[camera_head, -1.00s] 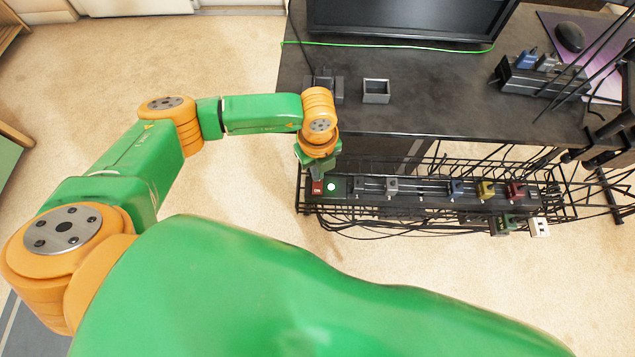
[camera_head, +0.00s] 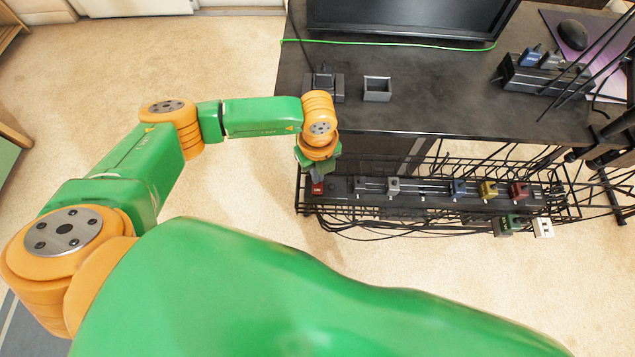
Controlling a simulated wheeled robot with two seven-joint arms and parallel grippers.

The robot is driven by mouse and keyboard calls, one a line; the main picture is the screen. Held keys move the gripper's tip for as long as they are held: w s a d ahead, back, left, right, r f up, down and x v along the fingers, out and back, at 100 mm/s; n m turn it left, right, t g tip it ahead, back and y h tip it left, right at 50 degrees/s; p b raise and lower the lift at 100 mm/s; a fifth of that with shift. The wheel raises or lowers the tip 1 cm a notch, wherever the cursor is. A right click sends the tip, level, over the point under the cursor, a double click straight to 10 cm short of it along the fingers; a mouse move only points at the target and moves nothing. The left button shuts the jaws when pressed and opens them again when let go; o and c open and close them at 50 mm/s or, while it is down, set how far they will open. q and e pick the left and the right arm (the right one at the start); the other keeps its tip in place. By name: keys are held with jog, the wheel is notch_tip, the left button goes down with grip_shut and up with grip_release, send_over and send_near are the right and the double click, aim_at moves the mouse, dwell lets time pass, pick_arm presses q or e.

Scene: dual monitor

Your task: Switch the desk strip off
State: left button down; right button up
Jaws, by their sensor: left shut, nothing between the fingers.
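A long black power strip (camera_head: 425,192) lies in the wire tray below the desk's front edge. At its left end is a red switch (camera_head: 317,189), and the small indicator (camera_head: 332,188) beside it is dark. Grey, blue, yellow and red plugs sit along the strip. My left gripper (camera_head: 317,178) points down, shut and empty, with its tips at or just above the red switch; I cannot tell whether they touch. A second, shorter black strip (camera_head: 520,79) with blue and grey plugs stands on the desk at the right. My right gripper is not in view.
The dark desk (camera_head: 440,112) carries a monitor (camera_head: 410,15), a small grey open box (camera_head: 377,90), a black plug block (camera_head: 325,86) and a mouse (camera_head: 573,35). The wire tray (camera_head: 560,208) and loose cables surround the long strip. The floor at left is clear.

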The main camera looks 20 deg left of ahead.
pick_arm(q)
notch_tip(320, 180, up, 7)
jog(key=p, duration=0.6)
